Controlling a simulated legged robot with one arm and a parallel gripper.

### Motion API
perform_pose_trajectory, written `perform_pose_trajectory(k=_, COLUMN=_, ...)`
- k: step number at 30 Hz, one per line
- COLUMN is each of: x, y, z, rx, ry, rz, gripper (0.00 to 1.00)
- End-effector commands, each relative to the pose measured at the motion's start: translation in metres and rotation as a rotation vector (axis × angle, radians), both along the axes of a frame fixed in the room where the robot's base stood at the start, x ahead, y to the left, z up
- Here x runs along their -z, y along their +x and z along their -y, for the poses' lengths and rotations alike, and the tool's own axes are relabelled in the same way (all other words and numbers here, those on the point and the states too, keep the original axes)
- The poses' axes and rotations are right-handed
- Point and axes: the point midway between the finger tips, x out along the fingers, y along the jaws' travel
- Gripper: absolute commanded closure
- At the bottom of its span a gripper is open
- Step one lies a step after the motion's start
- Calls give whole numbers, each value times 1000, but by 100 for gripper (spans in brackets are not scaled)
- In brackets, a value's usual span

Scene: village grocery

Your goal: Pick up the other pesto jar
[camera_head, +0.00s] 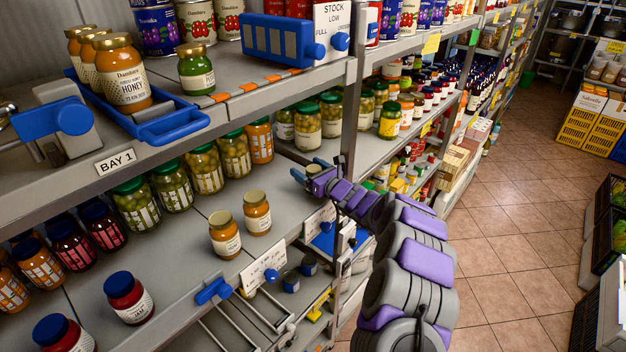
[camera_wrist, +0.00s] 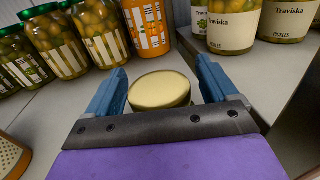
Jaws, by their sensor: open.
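A green pesto jar (camera_head: 196,76) with a gold lid stands on the upper shelf beside the blue tray. My gripper (camera_head: 306,174) is over the lower shelf, at its right end near the upright post. In the wrist view, a jar with a pale gold lid (camera_wrist: 160,89) stands between the open fingers of my gripper (camera_wrist: 158,88), seen from above. A little green shows under its lid; its label and most of its body are hidden. Its lid (camera_head: 313,168) also shows at my gripper in the head view. I cannot tell whether either finger touches it.
Two orange jars (camera_head: 257,214) with gold lids stand left of my gripper. Pickle jars (camera_wrist: 235,24) and an orange-filled jar (camera_wrist: 147,27) stand close behind. The upper shelf and a post (camera_head: 350,110) bound the space. The lower shelf's middle (camera_head: 185,250) is clear.

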Motion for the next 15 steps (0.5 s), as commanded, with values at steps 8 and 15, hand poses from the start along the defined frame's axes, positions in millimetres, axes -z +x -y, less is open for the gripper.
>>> perform_pose_trajectory(k=8, x=0, y=0, z=1, rx=0, ry=0, rz=0, gripper=26)
perform_pose_trajectory(k=15, x=0, y=0, z=0, rx=0, ry=-1, rz=1, gripper=49)
